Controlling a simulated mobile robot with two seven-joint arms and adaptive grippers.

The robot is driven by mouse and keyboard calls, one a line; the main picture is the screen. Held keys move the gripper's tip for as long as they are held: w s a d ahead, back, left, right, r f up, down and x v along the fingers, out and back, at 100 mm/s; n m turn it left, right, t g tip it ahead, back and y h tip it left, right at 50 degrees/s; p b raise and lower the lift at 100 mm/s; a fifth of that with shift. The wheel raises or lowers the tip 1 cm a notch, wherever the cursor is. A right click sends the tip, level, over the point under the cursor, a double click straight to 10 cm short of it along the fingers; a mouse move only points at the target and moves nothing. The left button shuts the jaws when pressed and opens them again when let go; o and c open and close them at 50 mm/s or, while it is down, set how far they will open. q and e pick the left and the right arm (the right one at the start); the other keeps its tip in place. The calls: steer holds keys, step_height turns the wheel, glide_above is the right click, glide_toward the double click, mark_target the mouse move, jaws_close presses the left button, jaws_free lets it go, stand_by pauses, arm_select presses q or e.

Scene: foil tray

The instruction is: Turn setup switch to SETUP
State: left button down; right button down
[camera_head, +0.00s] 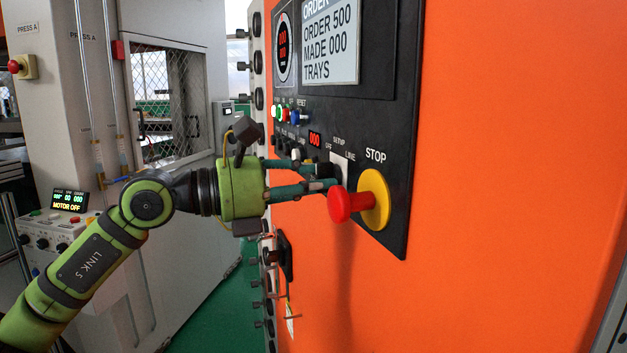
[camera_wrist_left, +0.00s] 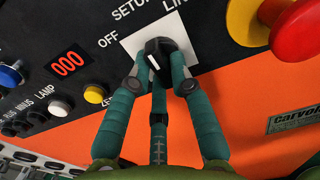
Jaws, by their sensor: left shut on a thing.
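The setup switch is a black knob (camera_wrist_left: 160,52) on a white plate (camera_wrist_left: 133,46) with the labels OFF, SETUP and LINE around it. A short white mark shows on the knob's lower left in the left wrist view; I cannot tell for sure which label it points at. My left gripper (camera_wrist_left: 158,80) is shut on the knob, with its green fingers on either side. In the head view the left gripper (camera_head: 325,178) reaches the black panel from the left, and its fingers hide most of the knob. My right gripper is not in view.
The red STOP button (camera_head: 345,205) on its yellow base (camera_head: 374,200) sticks out close to the right of the fingers. A red number display (camera_wrist_left: 68,63) and small buttons (camera_wrist_left: 60,108) lie to the left. The orange cabinet wall (camera_head: 510,170) is bare.

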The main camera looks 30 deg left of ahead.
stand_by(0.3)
arm_select(q)
steer(key=c, duration=1.1)
jaws_free()
steer(key=v, duration=1.2)
